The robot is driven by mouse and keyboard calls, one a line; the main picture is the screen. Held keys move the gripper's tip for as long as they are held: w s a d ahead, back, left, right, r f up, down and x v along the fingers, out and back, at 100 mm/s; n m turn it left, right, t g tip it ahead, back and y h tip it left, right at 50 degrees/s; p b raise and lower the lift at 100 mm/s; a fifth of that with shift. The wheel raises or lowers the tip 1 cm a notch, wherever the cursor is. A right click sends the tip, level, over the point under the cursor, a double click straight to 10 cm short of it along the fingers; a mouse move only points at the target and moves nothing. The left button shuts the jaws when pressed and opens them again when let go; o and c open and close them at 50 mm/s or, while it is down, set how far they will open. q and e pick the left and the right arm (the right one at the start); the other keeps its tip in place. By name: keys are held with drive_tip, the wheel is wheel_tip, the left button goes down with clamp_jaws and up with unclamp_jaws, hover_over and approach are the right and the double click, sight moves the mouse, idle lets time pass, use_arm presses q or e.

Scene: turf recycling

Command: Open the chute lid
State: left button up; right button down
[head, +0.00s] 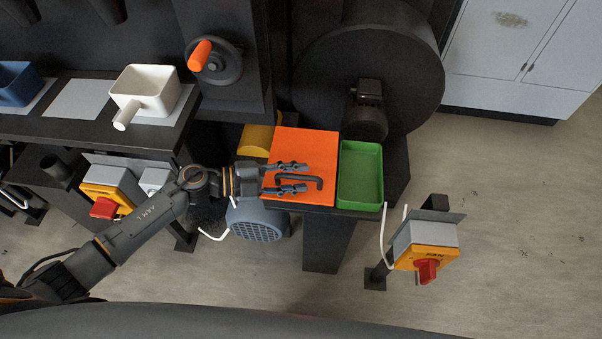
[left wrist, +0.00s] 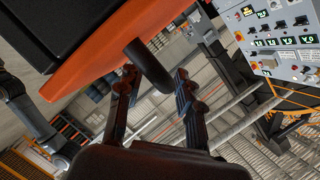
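The chute lid (head: 291,148) is a flat orange panel with a black bar handle (head: 318,183), in the middle of the head view. It looks closed, lying flat. My left gripper (head: 305,177) reaches over the lid from the left, with one finger on each side of the handle. In the left wrist view, the orange lid (left wrist: 110,60) is at the top and the dark handle (left wrist: 148,66) comes down between the spread fingers (left wrist: 157,75). A gap shows beside the handle, so the fingers are open. My right gripper is not in view.
A green tray (head: 361,175) sits right beside the lid. A yellow part (head: 257,139) is at its left. A switch box with a red knob (head: 427,262) stands at lower right. A white scoop (head: 143,91) lies on the left bench. Open floor is at right.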

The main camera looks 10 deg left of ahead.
use_arm(q)
drive_tip(key=shift+x, duration=0.75)
clamp_jaws()
drive_tip(key=shift+r, duration=0.1)
drive_tip(key=r+p, duration=0.1)
drive_tip(key=p, duration=0.2)
drive_tip(key=w+r+n+p, duration=0.1)
drive_tip(key=r+p, duration=0.1)
drive_tip(key=p, duration=0.1)
drive_tip(key=r+n+g+p, duration=0.1)
drive_tip(key=r+p, duration=0.1)
drive_tip(key=p, duration=0.1)
drive_tip(key=shift+w+r+y, duration=0.2)
drive_tip(key=shift+w+y, duration=0.1)
drive_tip(key=shift+w, duration=0.1)
drive_tip(key=w+r+n+g+p, duration=0.1)
drive_tip(key=w+r+n+p, duration=0.1)
drive_tip(key=w+r+p, duration=0.2)
drive_tip(key=shift+w+r+p, duration=0.2)
drive_tip(key=shift+r+p, duration=0.2)
drive_tip(key=shift+p, duration=0.3)
